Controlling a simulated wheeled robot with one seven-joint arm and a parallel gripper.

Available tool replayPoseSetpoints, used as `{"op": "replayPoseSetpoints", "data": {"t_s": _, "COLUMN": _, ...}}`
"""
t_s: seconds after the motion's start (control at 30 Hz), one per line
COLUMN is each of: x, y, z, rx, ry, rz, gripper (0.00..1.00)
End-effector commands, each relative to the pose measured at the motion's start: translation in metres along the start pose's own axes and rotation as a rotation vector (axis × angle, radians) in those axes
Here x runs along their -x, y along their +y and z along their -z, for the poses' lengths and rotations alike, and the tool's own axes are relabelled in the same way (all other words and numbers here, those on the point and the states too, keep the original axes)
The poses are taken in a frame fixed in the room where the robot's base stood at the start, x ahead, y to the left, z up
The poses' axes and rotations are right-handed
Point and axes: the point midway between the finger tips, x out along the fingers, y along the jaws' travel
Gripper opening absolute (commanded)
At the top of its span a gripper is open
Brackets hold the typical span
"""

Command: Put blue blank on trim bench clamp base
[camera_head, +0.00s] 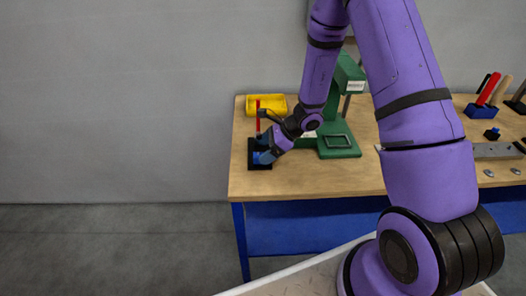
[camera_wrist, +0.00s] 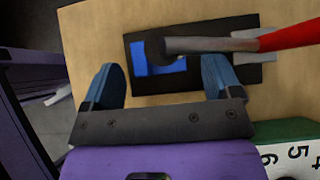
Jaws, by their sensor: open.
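The black clamp base (camera_wrist: 240,84) lies near the bench's left end; part of it shows in the head view (camera_head: 253,165). In the wrist view the blue blank (camera_wrist: 142,56) lies on that base, partly hidden by the dark round end of a grey clamp arm (camera_wrist: 205,45) with a red handle (camera_wrist: 292,35). The red handle stands upright in the head view (camera_head: 258,116). My gripper (camera_wrist: 160,66) is open, its blue fingers apart on either side of the blank's position. I cannot tell its height over the base. In the head view my gripper (camera_head: 264,157) is over the base and hides much of it.
A yellow tray (camera_head: 266,99) stands behind the base. A green press-like machine (camera_head: 345,135) stands close on the right. Blue blocks with tools (camera_head: 480,111) and a grey metal bar (camera_head: 495,151) lie farther right. The bench (camera_head: 245,188) is bare in front of the base.

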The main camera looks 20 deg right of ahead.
Motion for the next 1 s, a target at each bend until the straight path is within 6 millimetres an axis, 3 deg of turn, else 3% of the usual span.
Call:
{"op": "replayPoseSetpoints", "data": {"t_s": 0.3, "x": 0.05, "y": -0.001, "z": 0.0, "rx": -0.001, "ry": -0.001, "rz": 0.003, "gripper": 0.84}}
{"op": "replayPoseSetpoints", "data": {"t_s": 0.63, "x": 0.067, "y": 0.001, "z": -0.004, "rx": 0.015, "ry": 0.0, "rz": -0.002, "gripper": 0.84}}
{"op": "replayPoseSetpoints", "data": {"t_s": 0.77, "x": 0.082, "y": 0.006, "z": -0.025, "rx": 0.11, "ry": 0.002, "rz": -0.015, "gripper": 0.84}}
{"op": "replayPoseSetpoints", "data": {"t_s": 1.0, "x": 0.137, "y": 0.037, "z": -0.088, "rx": 0.458, "ry": 0.037, "rz": -0.068, "gripper": 0.84}}
